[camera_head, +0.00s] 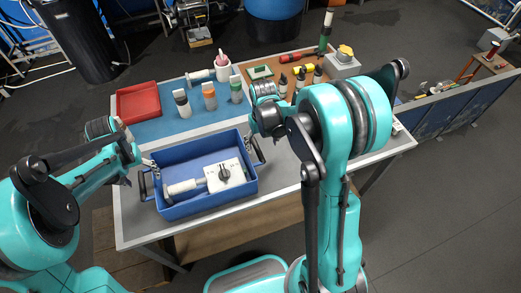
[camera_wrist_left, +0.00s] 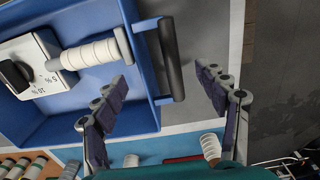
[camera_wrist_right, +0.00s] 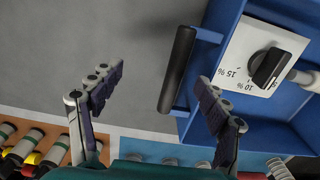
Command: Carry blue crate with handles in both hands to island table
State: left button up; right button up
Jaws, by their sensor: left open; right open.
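The blue crate (camera_head: 209,209) stands on the table near its front left part, with a black handle on each short side. Inside lie a white box with a black knob (camera_head: 225,174) and a white roll-like cylinder (camera_head: 186,187). My left gripper (camera_head: 150,163) is open at the crate's left end; in the left wrist view its fingers (camera_wrist_left: 165,88) stand either side of the left handle (camera_wrist_left: 171,60), apart from it. My right gripper (camera_head: 252,136) is open at the right end; in the right wrist view its fingers (camera_wrist_right: 160,82) stand either side of the right handle (camera_wrist_right: 178,70), apart from it.
A red tray (camera_head: 138,103), several bottles (camera_head: 209,97), a brown board (camera_head: 275,72) and a scale-like device (camera_head: 343,62) occupy the table's back. Grey tabletop (camera_head: 276,185) is bare right of the crate. A low blue wall (camera_head: 440,110) stands at right.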

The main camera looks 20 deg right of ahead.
notch_tip(320, 180, up, 10)
dwell(0.3)
jog(key=shift+s+f, duration=0.1)
dwell(0.3)
pick_arm(q)
jog(key=s+d+r+t+b, duration=0.1)
jog(key=s+r+t+b, duration=0.1)
jog(key=s, duration=0.6)
jog(key=s+d+r+t+b, duration=0.2)
jog(key=s+r+t+b, duration=0.1)
jog(key=s+r+t, duration=0.2)
jog(key=shift+s+d+r, duration=0.15)
jog(key=shift+s+r, duration=0.05)
jog(key=shift+s, duration=1.15)
pick_arm(e)
jog(key=s+a+t, duration=0.3)
jog(key=s+t, duration=0.4)
jog(key=s, duration=0.8)
jog(key=shift+s+f, duration=0.25)
jog(key=shift+a, duration=0.1)
